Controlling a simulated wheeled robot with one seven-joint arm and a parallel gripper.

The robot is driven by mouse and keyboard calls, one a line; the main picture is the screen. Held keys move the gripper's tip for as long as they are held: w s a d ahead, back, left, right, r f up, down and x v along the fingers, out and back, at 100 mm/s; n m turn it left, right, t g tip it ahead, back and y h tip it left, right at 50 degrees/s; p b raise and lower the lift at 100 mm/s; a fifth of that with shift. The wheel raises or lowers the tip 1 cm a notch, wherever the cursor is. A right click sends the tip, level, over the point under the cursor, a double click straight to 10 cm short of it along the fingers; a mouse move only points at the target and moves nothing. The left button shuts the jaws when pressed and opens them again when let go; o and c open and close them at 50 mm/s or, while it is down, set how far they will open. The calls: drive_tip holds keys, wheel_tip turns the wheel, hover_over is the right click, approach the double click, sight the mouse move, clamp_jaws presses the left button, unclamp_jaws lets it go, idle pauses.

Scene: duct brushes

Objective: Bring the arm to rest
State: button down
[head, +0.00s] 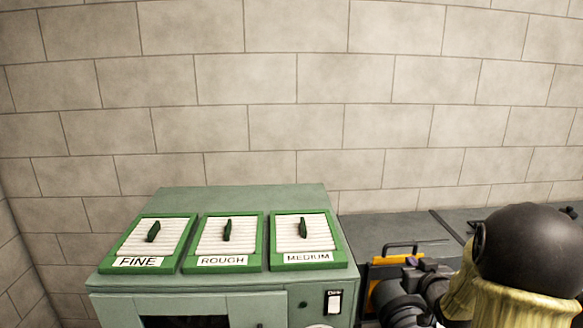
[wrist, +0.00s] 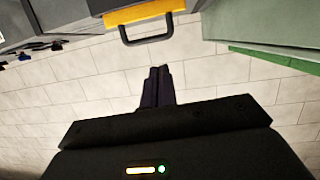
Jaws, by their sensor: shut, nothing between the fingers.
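My gripper (wrist: 160,70) shows in the wrist view with its two dark fingers together and nothing between them. It points toward a yellow-fronted object with a black handle (wrist: 146,35), and the fingertips appear apart from the handle. In the head view dark arm parts are low at the right, and I cannot make out the fingers there. The yellow object (head: 379,271) shows in part behind them, with its dark handle above.
A green cabinet (head: 240,197) stands at the left with three green-framed panels labelled FINE (head: 141,262), ROUGH (head: 222,261) and MEDIUM (head: 307,256). A white switch (head: 334,301) is on its front. A grey counter (head: 385,228) runs right along the block wall (head: 290,110).

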drive_tip(key=s+a+f+g+p, duration=0.1)
drive_tip(key=s+a+g, duration=0.5)
drive_tip(key=s, duration=0.6)
drive_tip(key=s+a+f+g+p, duration=0.2)
drive_tip(key=s+a+g, duration=0.4)
drive_tip(key=s+a, duration=0.5)
drive_tip(key=shift+s+a+f+y, duration=0.2)
drive_tip(key=shift+s+f+y, duration=0.1)
drive_tip(key=shift+s+f, duration=0.3)
drive_tip(key=shift+w+d, duration=0.1)
drive_tip(key=shift+w, duration=0.05)
